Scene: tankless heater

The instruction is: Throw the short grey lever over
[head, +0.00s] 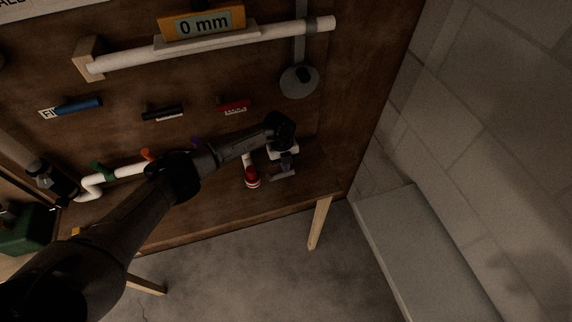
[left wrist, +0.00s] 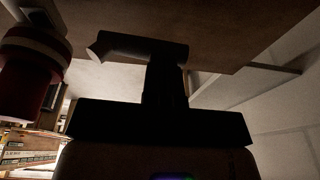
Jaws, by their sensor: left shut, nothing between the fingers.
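A short grey bar, which looks like the grey lever (head: 283,177), sticks out low on the brown wooden panel, right of a red and white cylinder (head: 251,178). My left gripper (head: 287,163) is shut and empty, pointing down just above the grey bar; its hand hides part of the panel there. In the left wrist view a dark, round-ended bar (left wrist: 130,46) lies across the tips of my shut fingers (left wrist: 166,80). I cannot tell whether they touch. The red cylinder (left wrist: 25,85) stands to the left there. My right gripper is not in view.
The panel carries blue (head: 80,106), black (head: 162,113) and red (head: 234,106) handles, a white pipe (head: 210,48) with a "0 mm" display (head: 203,23), and a grey disc (head: 299,82). A grey ledge (head: 420,250) runs along the right wall. Open floor lies below.

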